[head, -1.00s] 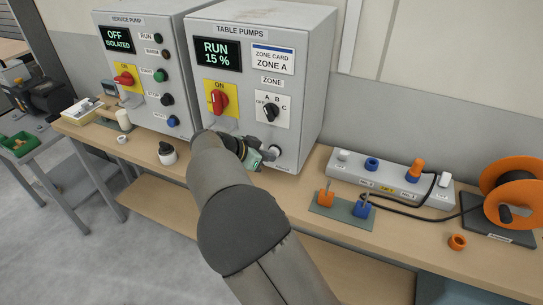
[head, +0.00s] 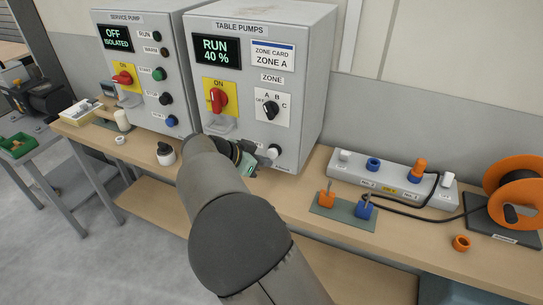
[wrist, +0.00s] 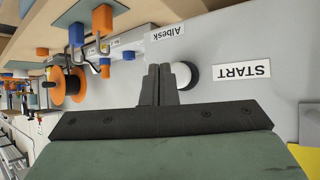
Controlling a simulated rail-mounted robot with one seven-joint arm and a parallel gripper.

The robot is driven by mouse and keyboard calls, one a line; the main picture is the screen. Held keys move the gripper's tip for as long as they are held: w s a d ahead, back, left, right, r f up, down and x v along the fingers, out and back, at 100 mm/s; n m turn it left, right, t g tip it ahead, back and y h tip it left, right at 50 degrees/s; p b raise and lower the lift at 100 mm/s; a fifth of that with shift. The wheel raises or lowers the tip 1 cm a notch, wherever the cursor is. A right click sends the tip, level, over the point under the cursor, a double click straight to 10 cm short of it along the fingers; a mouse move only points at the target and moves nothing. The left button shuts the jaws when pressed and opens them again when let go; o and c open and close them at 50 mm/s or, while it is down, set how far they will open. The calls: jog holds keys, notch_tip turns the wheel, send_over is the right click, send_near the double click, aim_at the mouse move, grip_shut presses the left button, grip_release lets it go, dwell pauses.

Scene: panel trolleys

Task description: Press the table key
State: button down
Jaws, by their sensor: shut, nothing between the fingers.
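The grey cabinet headed TABLE PUMPS (head: 306,90) has a lit display (head: 216,50) reading RUN 40 %. Low on its front is a white round button in a dark ring (head: 274,151). In the wrist view this white button (wrist: 183,75) sits beside an upside-down START label (wrist: 241,72). My gripper (wrist: 158,70) is shut and empty. Its fingertips overlap the button's left edge in the wrist view; contact cannot be told. In the head view my gripper (head: 246,164) is just left of the button, partly hidden by my arm.
The cabinet has a red switch (head: 217,99) at ON and a black zone selector (head: 270,109). The service pump cabinet (head: 145,75) stands left, reading OFF ISOLATED. A socket strip (head: 392,184), orange and blue plugs and a cable reel (head: 515,188) lie right on the bench.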

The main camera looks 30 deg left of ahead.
jog(key=shift+s+d+b, duration=0.15)
jog(key=shift+s+b, duration=0.7)
jog(key=shift+s, duration=0.4)
jog(key=shift+s+d+b, duration=0.15)
jog(key=shift+s+b, duration=0.65)
jog(key=shift+s, duration=0.4)
jog(key=w+d+g, duration=0.2)
jog(key=w+d, duration=0.1)
jog(key=d, duration=0.4)
jog(key=w+d+g, duration=0.2)
jog(key=w+d, duration=0.1)
jog(key=d, duration=0.5)
jog(key=s+d+n+g, duration=0.2)
jog(key=s+d+g, duration=0.15)
jog(key=d, duration=1.45)
jog(key=s+d+f+n+g+y, duration=0.1)
jog(key=s+d+y, duration=0.1)
jog(key=s+d, duration=0.5)
jog(key=s+d+f+n+g+y, duration=0.1)
jog(key=s+d+y, duration=0.1)
jog(key=s+d, duration=0.6)
jog(key=shift+s+d+f+n, duration=0.3)
jog(key=shift+s+f+n, duration=0.1)
jog(key=shift+s, duration=0.85)
